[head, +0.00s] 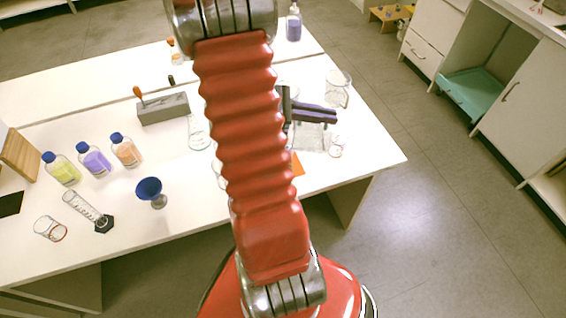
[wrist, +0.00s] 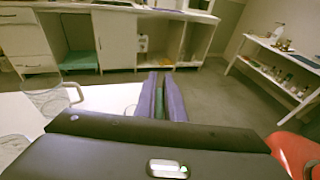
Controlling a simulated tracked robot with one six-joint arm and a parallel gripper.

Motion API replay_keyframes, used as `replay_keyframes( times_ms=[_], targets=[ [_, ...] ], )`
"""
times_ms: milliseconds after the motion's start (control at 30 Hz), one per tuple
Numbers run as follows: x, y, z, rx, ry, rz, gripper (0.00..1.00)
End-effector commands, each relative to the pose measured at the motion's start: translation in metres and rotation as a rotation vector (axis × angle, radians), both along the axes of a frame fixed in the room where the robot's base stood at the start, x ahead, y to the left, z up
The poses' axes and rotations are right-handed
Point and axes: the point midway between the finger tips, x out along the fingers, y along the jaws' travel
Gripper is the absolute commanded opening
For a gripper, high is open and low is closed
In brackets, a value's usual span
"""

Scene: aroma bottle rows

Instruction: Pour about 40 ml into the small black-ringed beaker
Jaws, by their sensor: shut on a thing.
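My gripper (head: 318,112) reaches out over the right part of the white table, partly behind my red arm. In the wrist view its two purple fingers (wrist: 161,95) are close together with a narrow dark green strip between them. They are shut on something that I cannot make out. A beaker (head: 50,229) at the front left has a reddish rim. Three blue-capped bottles stand at left: yellow-green (head: 63,171), purple (head: 94,160) and orange (head: 127,152).
A handled glass jug (head: 338,90) stands behind the gripper and also shows in the wrist view (wrist: 48,97). A blue funnel (head: 149,188), a tilted-looking measuring cylinder (head: 84,207) and a grey block (head: 163,109) stand at left. Cabinets (head: 520,95) line the right.

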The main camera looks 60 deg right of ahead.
Motion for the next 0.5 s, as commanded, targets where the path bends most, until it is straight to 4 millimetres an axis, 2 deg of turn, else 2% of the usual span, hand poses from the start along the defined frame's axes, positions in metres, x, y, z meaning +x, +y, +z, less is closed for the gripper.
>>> replay_keyframes(
  times_ms=[500],
  targets=[
    [-0.0042,-0.0020,0.0017,-0.007,0.013,0.001,0.00]
  ],
)
